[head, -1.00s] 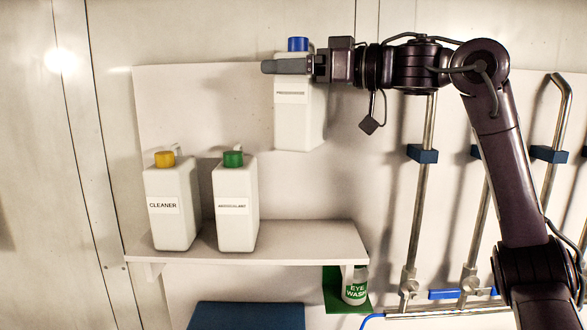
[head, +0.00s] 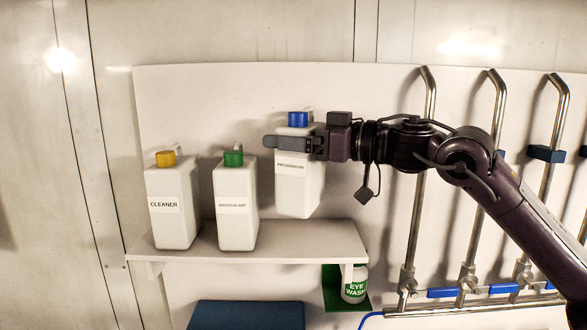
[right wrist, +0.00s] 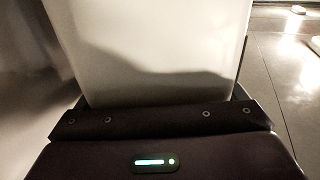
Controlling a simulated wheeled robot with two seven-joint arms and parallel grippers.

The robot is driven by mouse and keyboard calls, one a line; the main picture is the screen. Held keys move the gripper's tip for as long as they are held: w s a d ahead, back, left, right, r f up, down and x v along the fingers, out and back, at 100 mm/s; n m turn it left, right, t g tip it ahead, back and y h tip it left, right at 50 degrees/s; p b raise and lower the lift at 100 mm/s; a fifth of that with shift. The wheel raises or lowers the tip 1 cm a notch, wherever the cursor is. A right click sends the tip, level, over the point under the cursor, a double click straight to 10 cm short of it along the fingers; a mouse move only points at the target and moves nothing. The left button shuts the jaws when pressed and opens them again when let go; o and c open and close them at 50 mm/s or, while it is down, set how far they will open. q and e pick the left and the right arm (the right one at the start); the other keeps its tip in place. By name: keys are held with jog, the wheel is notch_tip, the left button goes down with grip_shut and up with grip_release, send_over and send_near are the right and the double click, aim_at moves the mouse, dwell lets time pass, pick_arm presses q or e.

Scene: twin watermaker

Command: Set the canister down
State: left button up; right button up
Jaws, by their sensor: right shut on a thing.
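A white canister with a blue cap (head: 299,190) is upright in my right gripper (head: 291,144), which is shut around its upper part. Its label is partly readable, and its bottom appears a little above the white shelf (head: 310,252). In the right wrist view the canister (right wrist: 150,50) fills the space in front of the gripper (right wrist: 155,118). My left gripper is in neither view.
On the shelf's left stand a yellow-capped CLEANER canister (head: 172,222) and a green-capped canister (head: 237,215). The shelf's right part is free. A green holder with an eye wash bottle (head: 354,285) is below the shelf's right end. Steel pipes (head: 415,200) rise on the right.

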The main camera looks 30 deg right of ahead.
aim_at(294, 172)
notch_tip(294, 172, down, 6)
jog(key=b, duration=0.4)
jog(key=shift+r, duration=0.1)
jog(key=shift+s+a+b, duration=0.1)
jog(key=shift+b, duration=0.3)
jog(key=o, duration=1.8)
jog(key=shift+f, duration=0.25)
jog(key=shift+c, duration=0.2)
